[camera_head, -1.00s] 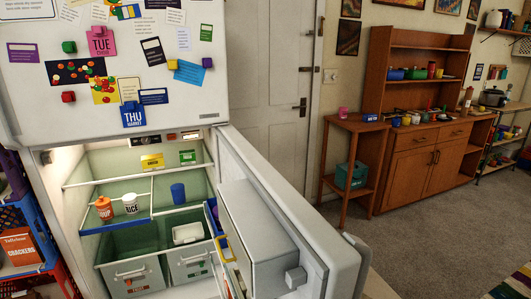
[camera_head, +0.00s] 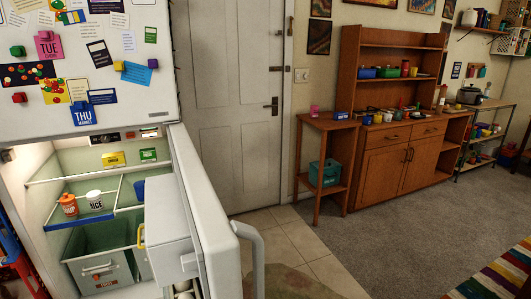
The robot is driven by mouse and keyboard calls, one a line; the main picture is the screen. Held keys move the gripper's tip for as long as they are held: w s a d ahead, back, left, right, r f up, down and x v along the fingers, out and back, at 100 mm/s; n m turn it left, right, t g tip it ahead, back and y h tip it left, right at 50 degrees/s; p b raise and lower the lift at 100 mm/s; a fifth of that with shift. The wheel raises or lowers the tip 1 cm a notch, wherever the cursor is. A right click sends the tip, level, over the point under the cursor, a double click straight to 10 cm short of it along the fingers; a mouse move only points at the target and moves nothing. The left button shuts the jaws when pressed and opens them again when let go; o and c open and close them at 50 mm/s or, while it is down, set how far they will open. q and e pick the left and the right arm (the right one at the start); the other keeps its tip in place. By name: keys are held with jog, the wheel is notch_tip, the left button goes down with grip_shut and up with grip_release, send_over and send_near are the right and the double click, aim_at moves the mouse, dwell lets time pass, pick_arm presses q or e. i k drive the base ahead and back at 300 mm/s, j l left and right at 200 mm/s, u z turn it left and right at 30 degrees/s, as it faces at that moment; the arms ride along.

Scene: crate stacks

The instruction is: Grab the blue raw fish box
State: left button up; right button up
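I cannot pick out a box labelled raw fish. Inside the open fridge (camera_head: 100,62), a small blue container (camera_head: 139,188) on the shelf is partly hidden behind the fridge door (camera_head: 213,215), and no label on it can be read. A yellow box (camera_head: 113,158) and a green box (camera_head: 148,154) stand on the upper shelf. An orange soup container (camera_head: 68,205) and a white rice container (camera_head: 95,199) stand on the shelf below. A teal box (camera_head: 325,172) sits on the lower shelf of the side table. Neither gripper shows.
The fridge door stands open and covers the right part of the interior. Drawers (camera_head: 100,270) fill the fridge's lower part. A wooden side table (camera_head: 328,123) and hutch (camera_head: 405,132) stand along the wall. Carpet (camera_head: 400,240) and tiles (camera_head: 300,237) to the right are clear.

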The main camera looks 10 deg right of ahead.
aim_at(342, 115)
jog(key=l+z, duration=0.1)
jog(key=l, duration=0.8)
jog(key=i+l, duration=0.15)
jog(key=l, duration=0.15)
jog(key=i+l, duration=0.1)
jog(key=l, duration=0.2)
jog(key=i+l+z, duration=0.1)
jog(key=l, duration=0.2)
jog(key=i+l+z, duration=0.1)
jog(key=i+l, duration=0.2)
jog(key=i, duration=0.2)
jog(key=i+l+z, duration=0.1)
jog(key=i+l, duration=0.2)
jog(key=i, duration=0.2)
jog(key=i+j, duration=0.15)
jog(key=i, duration=0.25)
jog(key=i+j, duration=0.2)
jog(key=i, duration=0.2)
jog(key=i+j, duration=0.15)
jog(key=i, duration=0.3)
jog(key=z, duration=0.05)
